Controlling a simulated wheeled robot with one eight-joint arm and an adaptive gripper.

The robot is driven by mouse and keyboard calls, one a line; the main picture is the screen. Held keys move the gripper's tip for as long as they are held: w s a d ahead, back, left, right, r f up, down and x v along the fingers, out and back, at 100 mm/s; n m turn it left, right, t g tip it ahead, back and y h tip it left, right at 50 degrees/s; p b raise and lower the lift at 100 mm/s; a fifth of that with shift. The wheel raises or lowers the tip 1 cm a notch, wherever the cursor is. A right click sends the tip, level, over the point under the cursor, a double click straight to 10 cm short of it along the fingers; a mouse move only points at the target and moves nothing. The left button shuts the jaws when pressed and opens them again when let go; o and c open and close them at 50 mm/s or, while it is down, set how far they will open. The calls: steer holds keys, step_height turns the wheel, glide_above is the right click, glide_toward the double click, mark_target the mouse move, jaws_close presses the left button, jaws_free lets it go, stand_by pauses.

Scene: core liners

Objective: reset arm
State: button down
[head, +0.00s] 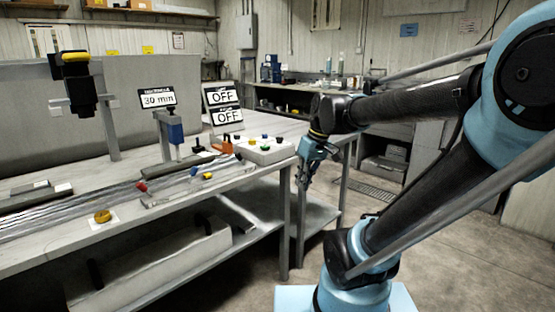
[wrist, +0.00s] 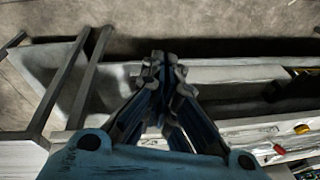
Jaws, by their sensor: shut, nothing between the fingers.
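My arm reaches in from the right in the head view. My gripper (head: 305,180) hangs pointing down just off the right end of the long workbench (head: 230,185), beside its corner. In the wrist view my gripper (wrist: 162,62) points away from the camera, with its fingertips together and nothing between them. Below it show the bench's edge, its lower shelf and the floor. I see no contact between the gripper and the bench.
The bench carries a 30 mm display (head: 157,98), two OFF displays (head: 226,106), a white button box (head: 265,150), a yellow knob (head: 102,216) and a rail with coloured clips. A back bench (head: 290,92) holds bottles. Open floor (head: 440,200) lies right of the bench.

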steer(key=s+d+f+m+h, duration=0.2)
steer(key=s+d+f+m, duration=0.4)
steer(key=s+d+f, duration=0.3)
step_height(320, 180, down, 2)
steer(key=shift+s+d+f+t+h, duration=0.2)
steer(key=shift+s+d+t+h, duration=0.15)
steer(key=shift+d, duration=0.65)
steer(key=shift+w+f, duration=0.2)
steer(key=shift+w, duration=0.3)
